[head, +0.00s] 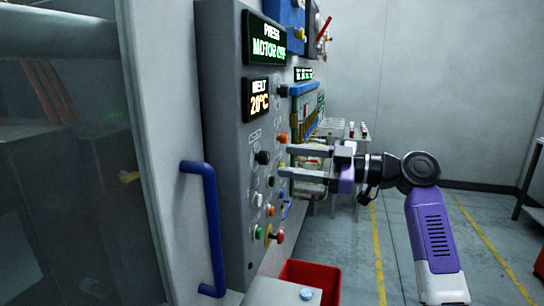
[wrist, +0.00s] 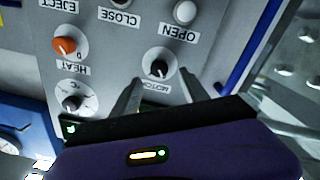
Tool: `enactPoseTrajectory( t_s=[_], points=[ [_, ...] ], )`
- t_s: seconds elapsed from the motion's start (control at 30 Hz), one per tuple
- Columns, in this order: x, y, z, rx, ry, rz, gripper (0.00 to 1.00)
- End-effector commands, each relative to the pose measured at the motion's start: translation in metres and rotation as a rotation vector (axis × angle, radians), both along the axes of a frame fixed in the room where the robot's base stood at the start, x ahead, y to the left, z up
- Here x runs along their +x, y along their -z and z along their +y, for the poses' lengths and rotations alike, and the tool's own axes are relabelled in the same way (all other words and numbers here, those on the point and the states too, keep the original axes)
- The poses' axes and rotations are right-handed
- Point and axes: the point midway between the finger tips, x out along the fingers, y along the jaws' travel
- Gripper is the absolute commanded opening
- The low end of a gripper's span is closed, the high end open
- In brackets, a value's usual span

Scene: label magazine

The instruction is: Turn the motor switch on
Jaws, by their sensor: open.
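The motor switch is a black round knob with a light pointer mark. In the wrist view the motor switch (wrist: 158,66) sits on the grey panel, with a partly hidden MOTOR label beside it. My gripper (wrist: 160,82) is open, with one finger on each side of the switch in this view. I cannot tell whether they touch it. In the head view my gripper (head: 286,161) points left at the panel, its fingers apart and empty. A black knob (head: 262,157) left of the fingertips appears to be the same switch. A screen (head: 266,40) on the panel reads PRESS, MOTOR OFF.
A blue door handle (head: 208,225) stands out left of the panel. A red bin (head: 312,275) is below. The floor at right is mostly free.

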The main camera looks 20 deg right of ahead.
Motion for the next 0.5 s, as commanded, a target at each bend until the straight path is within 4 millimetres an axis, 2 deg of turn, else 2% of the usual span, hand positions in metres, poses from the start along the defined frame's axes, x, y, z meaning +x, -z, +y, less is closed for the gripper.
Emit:
enactPoseTrajectory(
  t_s=[0.2,0.5],
  points=[
    [0.021,-0.002,0.027,0.0,0.0,0.002,0.52],
    [0.033,0.0,0.042,0.001,0.002,0.002,0.52]
  ],
)
